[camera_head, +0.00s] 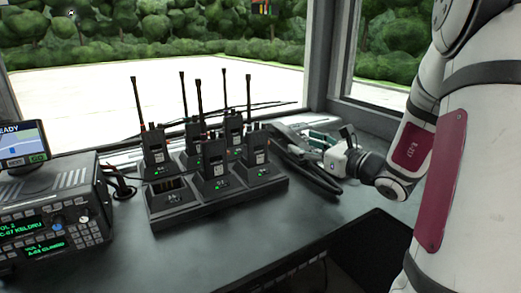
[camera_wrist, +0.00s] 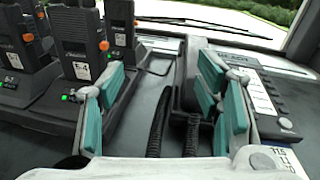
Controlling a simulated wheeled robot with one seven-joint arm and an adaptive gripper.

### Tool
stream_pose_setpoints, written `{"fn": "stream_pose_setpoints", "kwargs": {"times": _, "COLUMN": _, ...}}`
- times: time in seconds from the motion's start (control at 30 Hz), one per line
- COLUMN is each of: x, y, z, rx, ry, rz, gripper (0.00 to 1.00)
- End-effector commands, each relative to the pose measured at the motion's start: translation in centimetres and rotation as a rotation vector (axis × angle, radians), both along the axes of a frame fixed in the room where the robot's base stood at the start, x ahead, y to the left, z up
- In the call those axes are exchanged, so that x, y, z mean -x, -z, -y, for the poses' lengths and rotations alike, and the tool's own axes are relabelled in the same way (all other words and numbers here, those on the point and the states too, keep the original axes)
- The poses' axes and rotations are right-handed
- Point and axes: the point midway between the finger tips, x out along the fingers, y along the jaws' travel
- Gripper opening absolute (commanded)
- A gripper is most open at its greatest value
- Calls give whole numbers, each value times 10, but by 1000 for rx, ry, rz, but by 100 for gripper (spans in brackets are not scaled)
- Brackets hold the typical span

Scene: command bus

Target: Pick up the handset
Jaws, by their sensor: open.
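The handset (camera_wrist: 190,75) is a long black bar lying lengthwise along the left side of a desk phone (camera_wrist: 262,90). In the wrist view it lies between my teal finger pads, close to the right one, which partly covers the phone. My gripper (camera_wrist: 162,75) is open, with a wide gap and nothing held. In the head view my gripper (camera_head: 320,141) hangs over the phone at the right end of the desk, hiding part of it. The black handset or its cord (camera_head: 318,178) shows in front of it; I cannot tell which.
A dark charging rack (camera_head: 200,208) with several upright radios and tall antennas stands left of the phone. A black cord (camera_wrist: 158,120) lies between rack and handset. A radio console (camera_head: 55,220) is at far left. The front desk surface (camera_head: 215,250) is clear.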

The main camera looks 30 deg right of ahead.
Motion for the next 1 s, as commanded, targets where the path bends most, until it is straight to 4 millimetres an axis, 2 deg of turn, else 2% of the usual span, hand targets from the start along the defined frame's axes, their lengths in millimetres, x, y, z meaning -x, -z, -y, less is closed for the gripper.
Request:
{"fn": "stream_pose_setpoints", "kwargs": {"times": 0.03, "x": 1, "y": 14, "z": 20, "rx": -38, "ry": 54, "rz": 9, "gripper": 58}}
{"fn": "stream_pose_setpoints", "kwargs": {"times": 0.1, "x": 3, "y": 20, "z": 37, "rx": -73, "ry": 107, "rz": 22, "gripper": 58}}
{"fn": "stream_pose_setpoints", "kwargs": {"times": 0.2, "x": 1, "y": 23, "z": 49, "rx": -94, "ry": 142, "rz": 32, "gripper": 58}}
{"fn": "stream_pose_setpoints", "kwargs": {"times": 0.33, "x": -15, "y": 23, "z": 49, "rx": -95, "ry": 144, "rz": 33, "gripper": 58}}
{"fn": "stream_pose_setpoints", "kwargs": {"times": 0.6, "x": -65, "y": 23, "z": 47, "rx": -95, "ry": 144, "rz": 33, "gripper": 58}}
{"fn": "stream_pose_setpoints", "kwargs": {"times": 0.87, "x": -84, "y": 23, "z": 46, "rx": -95, "ry": 144, "rz": 31, "gripper": 58}}
{"fn": "stream_pose_setpoints", "kwargs": {"times": 1.0, "x": -101, "y": 23, "z": 45, "rx": -94, "ry": 143, "rz": 33, "gripper": 58}}
